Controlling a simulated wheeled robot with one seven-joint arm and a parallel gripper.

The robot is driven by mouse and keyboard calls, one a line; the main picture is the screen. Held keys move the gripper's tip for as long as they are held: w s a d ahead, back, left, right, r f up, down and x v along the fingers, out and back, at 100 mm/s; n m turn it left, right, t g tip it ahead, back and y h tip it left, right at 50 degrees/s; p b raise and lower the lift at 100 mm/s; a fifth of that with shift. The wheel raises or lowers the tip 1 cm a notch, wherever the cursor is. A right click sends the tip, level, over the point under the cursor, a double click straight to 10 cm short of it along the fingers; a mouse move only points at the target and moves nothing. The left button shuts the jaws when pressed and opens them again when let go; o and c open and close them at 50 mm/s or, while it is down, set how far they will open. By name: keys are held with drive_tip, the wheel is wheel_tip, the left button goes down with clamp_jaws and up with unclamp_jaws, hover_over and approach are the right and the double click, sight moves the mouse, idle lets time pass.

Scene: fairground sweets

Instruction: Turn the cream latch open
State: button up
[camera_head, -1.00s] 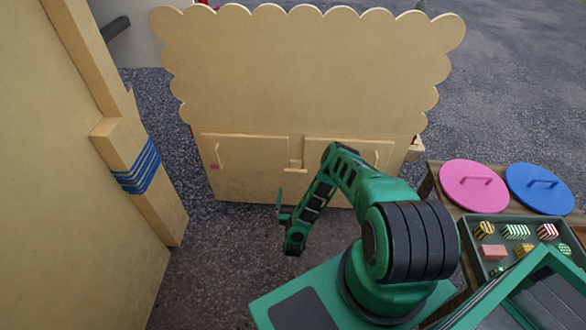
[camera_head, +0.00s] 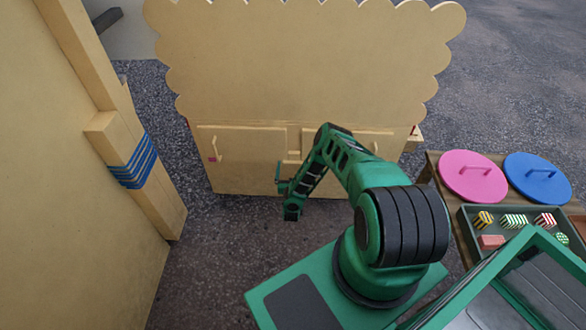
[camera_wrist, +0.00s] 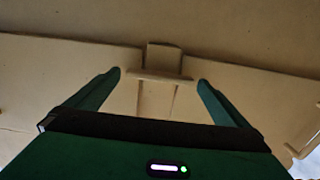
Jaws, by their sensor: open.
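The cream latch (camera_wrist: 160,76) is a bar lying crosswise at the seam between two cabinet doors, below a small block of the same colour. My gripper (camera_wrist: 158,82) is open and points at the latch. In the wrist view the bar appears between the two fingertips, with a gap on each side; I cannot tell how far in front of it they are. In the head view my gripper (camera_head: 280,177) is low before the doors.
The cream cabinet has a left door (camera_head: 245,142) with a handle and a right door (camera_head: 365,140). A post with blue rope (camera_head: 135,165) stands left. At right are a pink lid (camera_head: 465,185), a blue lid (camera_head: 530,188) and a sweets tray (camera_head: 464,222). Pavement between is clear.

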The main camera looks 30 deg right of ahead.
drive_tip(key=shift+w, duration=0.1)
drive_tip(key=shift+c, duration=0.6)
drive_tip(key=c, duration=0.8)
drive_tip(key=shift+w+a+f+n, duration=0.1)
drive_tip(key=shift+n, duration=2.85)
drive_tip(key=shift+s+a+f+n, duration=0.1)
drive_tip(key=shift+n, duration=2.9)
drive_tip(key=shift+w+a+f+n, duration=0.1)
drive_tip(key=shift+n, duration=2.85)
